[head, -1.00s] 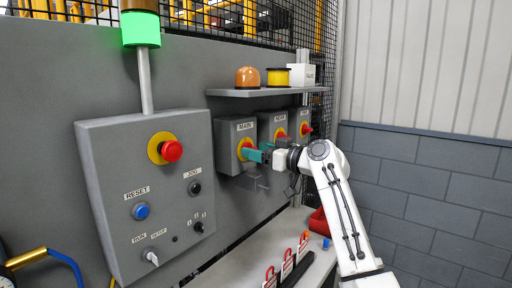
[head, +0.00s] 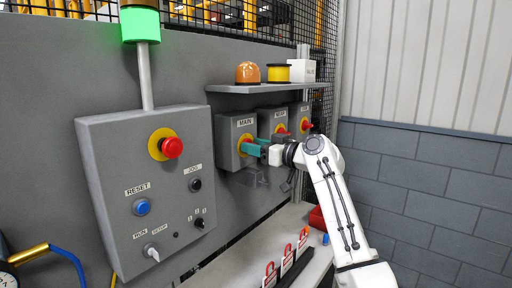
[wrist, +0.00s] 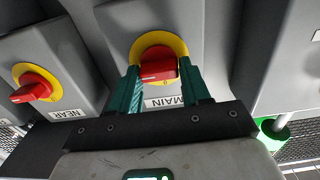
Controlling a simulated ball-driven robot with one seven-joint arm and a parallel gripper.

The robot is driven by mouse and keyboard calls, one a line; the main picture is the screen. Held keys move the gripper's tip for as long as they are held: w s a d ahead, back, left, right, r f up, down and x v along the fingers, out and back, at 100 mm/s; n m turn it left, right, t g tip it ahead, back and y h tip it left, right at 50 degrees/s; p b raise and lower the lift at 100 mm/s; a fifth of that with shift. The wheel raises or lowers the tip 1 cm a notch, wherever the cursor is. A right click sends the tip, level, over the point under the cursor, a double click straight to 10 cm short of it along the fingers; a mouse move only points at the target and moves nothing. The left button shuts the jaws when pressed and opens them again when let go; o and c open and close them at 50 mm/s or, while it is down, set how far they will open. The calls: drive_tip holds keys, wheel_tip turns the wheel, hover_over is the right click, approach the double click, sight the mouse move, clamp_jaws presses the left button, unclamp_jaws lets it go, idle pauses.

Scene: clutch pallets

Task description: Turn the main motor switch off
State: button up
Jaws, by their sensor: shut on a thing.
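The main motor switch is a red handle (wrist: 158,70) on a yellow disc, on a grey box (head: 226,143) labelled MAIN on the wall panel. My gripper (head: 246,148) reaches it from the right in the head view and hides most of the handle. In the wrist view my gripper (wrist: 158,80) has its teal fingers on either side of the red handle, shut on it. The handle lies nearly level in that picture, with a pale mark near its lower edge. The MAIN label shows upside down below it.
Beside it is the NEAR switch box (head: 271,122), with another red-handled switch box (head: 299,114) farther right. A shelf (head: 265,87) juts out above them. A control panel (head: 115,185) with a red emergency button (head: 172,147) stands left. Red padlocks (head: 269,272) stand on the bench below.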

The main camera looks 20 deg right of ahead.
drive_tip(key=shift+f+b, duration=0.15)
drive_tip(key=shift+b, duration=0.55)
drive_tip(key=n+b, duration=0.1)
drive_tip(key=b, duration=0.1)
drive_tip(key=n+b, duration=0.1)
drive_tip(key=shift+f+b, duration=0.25)
drive_tip(key=shift+b, duration=0.1)
drive_tip(key=n+b, duration=0.2)
drive_tip(key=b, duration=0.1)
drive_tip(key=shift+n+b, duration=0.35)
drive_tip(key=shift+n, duration=0.05)
drive_tip(key=n+b, duration=0.2)
drive_tip(key=shift+r+n, duration=0.1)
drive_tip(key=shift+n, duration=0.3)
drive_tip(key=n+b, duration=0.3)
drive_tip(key=n, duration=0.2)
drive_tip(key=shift+s+a, duration=0.1)
drive_tip(key=shift+a, duration=0.05)
drive_tip(key=n+b, duration=0.1)
drive_tip(key=n, duration=0.4)
drive_tip(key=shift+n, duration=0.3)
drive_tip(key=o, duration=1)
drive_tip(key=shift+c, duration=0.2)
